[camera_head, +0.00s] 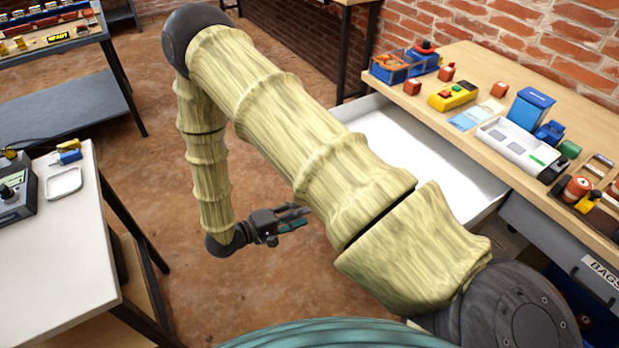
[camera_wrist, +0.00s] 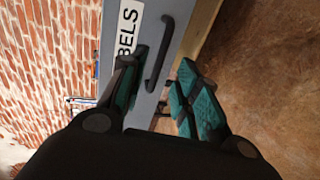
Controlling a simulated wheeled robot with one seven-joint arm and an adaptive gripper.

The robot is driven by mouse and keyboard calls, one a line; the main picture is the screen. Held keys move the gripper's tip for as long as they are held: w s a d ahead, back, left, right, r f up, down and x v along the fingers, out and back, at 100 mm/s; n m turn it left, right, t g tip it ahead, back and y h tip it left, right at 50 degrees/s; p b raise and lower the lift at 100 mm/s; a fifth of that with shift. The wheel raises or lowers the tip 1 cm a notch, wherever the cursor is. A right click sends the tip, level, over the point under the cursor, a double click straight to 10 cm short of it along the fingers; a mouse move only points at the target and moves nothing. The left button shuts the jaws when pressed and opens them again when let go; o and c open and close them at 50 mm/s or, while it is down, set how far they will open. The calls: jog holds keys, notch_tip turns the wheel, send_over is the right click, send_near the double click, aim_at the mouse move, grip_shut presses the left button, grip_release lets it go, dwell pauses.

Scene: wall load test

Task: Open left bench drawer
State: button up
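The left bench drawer (camera_head: 405,145) is pulled out from under the bench at the right, with its white inside showing and looking empty. My arm hides its front in the head view. In the wrist view, the grey drawer front (camera_wrist: 150,30) bears a label whose visible part reads "BELS" (camera_wrist: 128,28) and a black bar handle (camera_wrist: 160,55). My gripper (camera_head: 292,218) is open and empty, out over the floor left of the drawer. In the wrist view, its teal-padded fingers (camera_wrist: 163,80) are spread, with the handle ahead between them, seemingly untouched.
A shut drawer labelled "BAGS" (camera_head: 597,272) is under the same bench (camera_head: 470,62), whose top carries several small items. A white table (camera_head: 60,245) stands at the left, and another table is at the back left. Brown floor (camera_head: 260,295) lies clear between them.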

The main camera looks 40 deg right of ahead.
jog(key=shift+v, duration=2.7)
jog(key=shift+d, duration=0.1)
jog(key=s+d+f+n+t+y+p, duration=0.1)
jog(key=s+f+t+y, duration=0.1)
jog(key=f+t+y, duration=0.3)
jog(key=s+f+t+y, duration=0.1)
jog(key=s+f+y, duration=0.1)
jog(key=f+y, duration=0.35)
jog(key=s+a+f+g+y, duration=0.1)
jog(key=s+a+g+y, duration=0.1)
jog(key=s, duration=0.8)
jog(key=s+a+f+g+y+p, duration=0.1)
jog(key=s+a+g+y, duration=0.1)
jog(key=s, duration=0.8)
jog(key=shift+a+f+m+g+y, duration=0.35)
jog(key=shift+a+y, duration=0.3)
jog(key=shift+a, duration=0.35)
